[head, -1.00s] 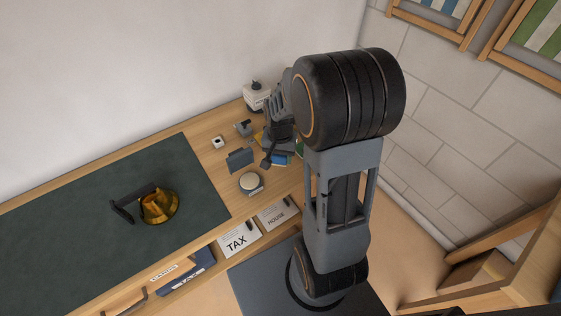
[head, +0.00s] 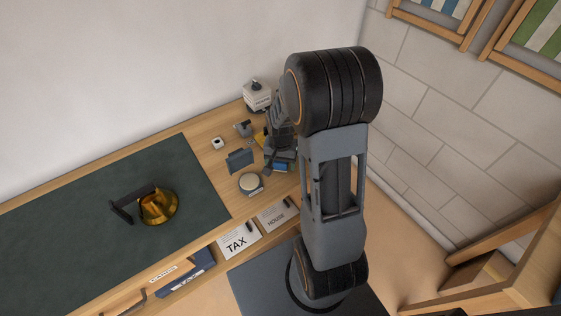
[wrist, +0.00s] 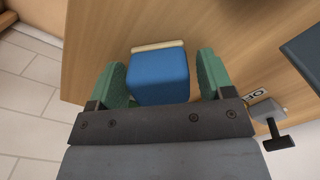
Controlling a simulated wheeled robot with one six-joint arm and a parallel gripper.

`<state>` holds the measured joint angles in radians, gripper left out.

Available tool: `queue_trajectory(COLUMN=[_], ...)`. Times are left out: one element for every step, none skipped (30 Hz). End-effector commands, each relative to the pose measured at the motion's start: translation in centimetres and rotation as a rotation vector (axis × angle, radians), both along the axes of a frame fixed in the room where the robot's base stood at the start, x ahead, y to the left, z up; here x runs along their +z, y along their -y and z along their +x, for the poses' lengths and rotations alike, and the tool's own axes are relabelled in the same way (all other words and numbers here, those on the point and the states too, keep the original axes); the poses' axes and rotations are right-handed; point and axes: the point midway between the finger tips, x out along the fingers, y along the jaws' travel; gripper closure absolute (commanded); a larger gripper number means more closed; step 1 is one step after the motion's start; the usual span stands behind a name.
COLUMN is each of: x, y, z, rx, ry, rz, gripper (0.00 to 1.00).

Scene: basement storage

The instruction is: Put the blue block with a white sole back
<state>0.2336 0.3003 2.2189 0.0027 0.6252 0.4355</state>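The blue block (wrist: 158,77) lies between my gripper's two green finger pads in the wrist view, with a pale cream strip, its sole, along the far edge. My gripper (wrist: 162,78) is open around it. A narrow gap shows on the right side of the block; the left pad looks very close, and I cannot tell if it touches. In the head view a small piece of the blue block (head: 281,167) shows below my gripper (head: 279,160), near the right end of the wooden desk (head: 205,160); the arm hides the rest.
A dark blue-grey block (head: 240,160), a round cream-topped tin (head: 251,182), a small white cube (head: 217,143) and a white box with a dark knob (head: 257,96) stand nearby. A brass object (head: 158,206) sits on the green mat (head: 75,225). TAX (head: 238,240) and HOUSE (head: 277,214) cards are at the front.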

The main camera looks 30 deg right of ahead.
Motion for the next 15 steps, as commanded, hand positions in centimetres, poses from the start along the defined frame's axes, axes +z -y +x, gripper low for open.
queue_trajectory(x=[0.0, 0.0, 0.0, 0.0, 0.0, 0.0, 0.0, 0.1, 0.3, 0.5, 0.7, 1.2, 1.7, 2.2, 2.9], y=[0.0, 0.0, 0.0, 0.0, 0.0, 0.0, 0.0, 0.0, 0.0, 0.0, 0.0, 0.0, 0.0, 0.0, 0.0], z=[0.0, 0.0, 0.0, 0.0, 0.0, 0.0, 0.0, 0.0, 0.0, 0.0, 0.1, 0.1, 0.1, 0.1, 0.1], rx=[0.000, 0.000, 0.000, 0.000, 0.000, 0.000, 0.000, 0.000, 0.000, 0.000, 0.000, 0.000, 0.000, 0.000, 0.000], ry=[0.000, 0.000, 0.000, 0.000, 0.000, 0.000, 0.000, 0.000, 0.001, 0.001, 0.001, 0.002, 0.004, 0.004, 0.005], rz=[0.000, 0.000, 0.000, 0.000, 0.000, 0.000, 0.000, 0.000, -0.001, -0.001, 0.000, 0.000, -0.001, -0.001, -0.002], gripper=[0.22, 0.22, 0.22, 0.22, 0.22, 0.22, 0.22, 0.22, 0.22, 0.22, 0.22, 0.22, 0.22, 0.22, 0.22])
